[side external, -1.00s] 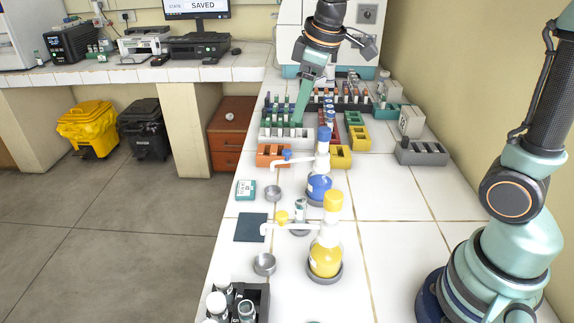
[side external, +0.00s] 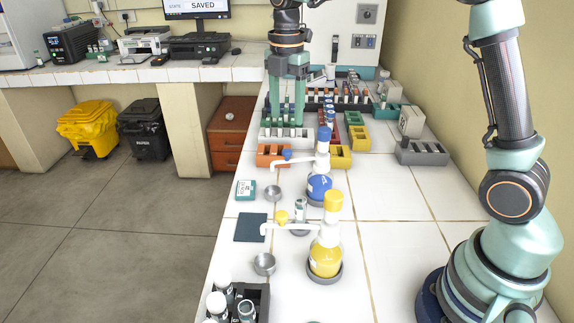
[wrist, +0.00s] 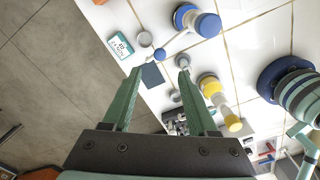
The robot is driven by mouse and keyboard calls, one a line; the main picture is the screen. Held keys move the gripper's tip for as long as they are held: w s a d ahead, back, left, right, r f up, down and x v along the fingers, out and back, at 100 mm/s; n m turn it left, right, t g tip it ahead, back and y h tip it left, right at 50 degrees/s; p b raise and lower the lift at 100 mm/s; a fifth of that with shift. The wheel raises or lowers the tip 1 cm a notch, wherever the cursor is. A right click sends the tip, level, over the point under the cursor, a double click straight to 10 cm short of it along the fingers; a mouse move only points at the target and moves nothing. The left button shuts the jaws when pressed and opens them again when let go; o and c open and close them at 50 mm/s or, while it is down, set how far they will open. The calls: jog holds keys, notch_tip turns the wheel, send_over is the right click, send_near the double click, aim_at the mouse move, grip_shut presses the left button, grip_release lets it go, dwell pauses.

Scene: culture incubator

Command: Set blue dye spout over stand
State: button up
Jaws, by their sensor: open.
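The blue dye bottle (side external: 319,187) stands upright on the white tiled bench, with a blue cap and a thin white spout (side external: 262,163) reaching left. In the wrist view the blue bottle (wrist: 207,25) is at the top. A small round grey stand (side external: 299,230) with a vial in it sits between the blue and yellow bottles; it also shows in the wrist view (wrist: 184,63). A grey cup (side external: 273,193) sits left of the blue bottle. My gripper (side external: 286,122) is open and empty, pointing down over the tube racks behind the blue bottle.
A yellow dye bottle (side external: 325,260) with its own spout stands nearer, by another grey cup (side external: 264,264). An orange rack (side external: 273,155) and yellow racks (side external: 358,137) lie behind. A dark mat (side external: 250,227) and teal box (side external: 245,190) are left.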

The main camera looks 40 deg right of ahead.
aim_at(288, 150)
notch_tip(288, 150, down, 9)
jog(key=shift+r, duration=0.1)
dwell(0.3)
grip_shut()
jog(key=shift+r, duration=0.1)
dwell(1.2)
